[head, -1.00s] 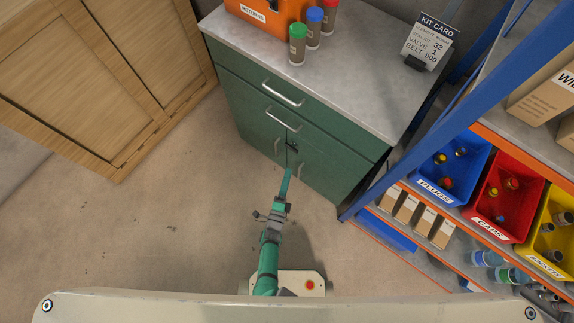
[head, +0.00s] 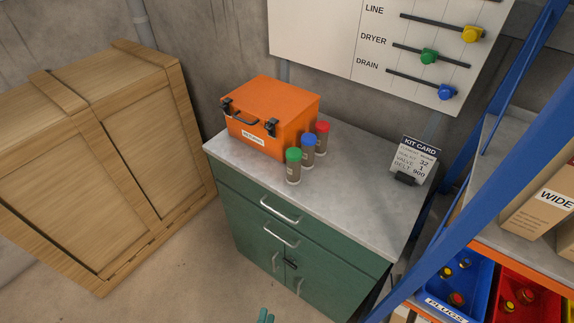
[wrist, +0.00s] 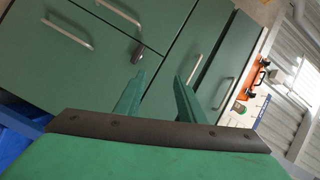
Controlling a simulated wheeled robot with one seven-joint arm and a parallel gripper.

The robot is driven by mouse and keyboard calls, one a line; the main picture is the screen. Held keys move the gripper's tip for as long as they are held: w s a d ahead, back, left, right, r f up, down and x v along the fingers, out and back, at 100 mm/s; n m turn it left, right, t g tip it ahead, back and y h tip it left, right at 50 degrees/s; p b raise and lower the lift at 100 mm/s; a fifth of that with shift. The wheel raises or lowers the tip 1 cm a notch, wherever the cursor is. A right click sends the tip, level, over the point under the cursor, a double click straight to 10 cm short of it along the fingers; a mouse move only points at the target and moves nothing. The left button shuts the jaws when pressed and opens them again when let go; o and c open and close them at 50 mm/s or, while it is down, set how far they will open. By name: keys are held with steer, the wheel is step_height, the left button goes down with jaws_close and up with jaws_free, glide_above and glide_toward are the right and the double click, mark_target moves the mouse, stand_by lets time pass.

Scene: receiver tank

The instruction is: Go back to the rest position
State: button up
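My gripper (head: 266,315) shows only as green fingertips at the bottom edge of the head view, in front of the green cabinet (head: 345,276). In the wrist view my gripper (wrist: 158,82) has its two green fingers apart with nothing between them. The cabinet front (wrist: 168,22) lies beyond them, and the fingers look clear of it. The cabinet's drawers and doors look shut, with a small dark latch (head: 290,264) at the doors. Most of my arm is outside the head view.
On the cabinet top stand an orange case (head: 270,115), green-, blue- and red-capped tubes (head: 293,168) and a kit card (head: 414,160). A wooden crate (head: 100,160) stands left. A blue-framed rack (head: 470,190) with bins stands right. Bare floor (head: 190,275) shows between crate and cabinet.

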steer(key=s+d+r+n+y, duration=0.1)
steer(key=s+d+r+n, duration=0.1)
steer(key=s+r+n, duration=0.3)
steer(key=s+d+r+n+g+y, duration=0.1)
steer(key=s+r+n, duration=0.4)
steer(key=r, duration=0.9)
steer(key=s+d+r+n+y, duration=0.1)
steer(key=s+d+r+n, duration=0.3)
steer(key=r, duration=0.6)
steer(key=shift+s+n+g, duration=0.3)
steer(key=shift+s+n, duration=0.4)
steer(key=shift+s, duration=0.15)
steer(key=shift+r, duration=0.1)
steer(key=shift+c, duration=0.6)
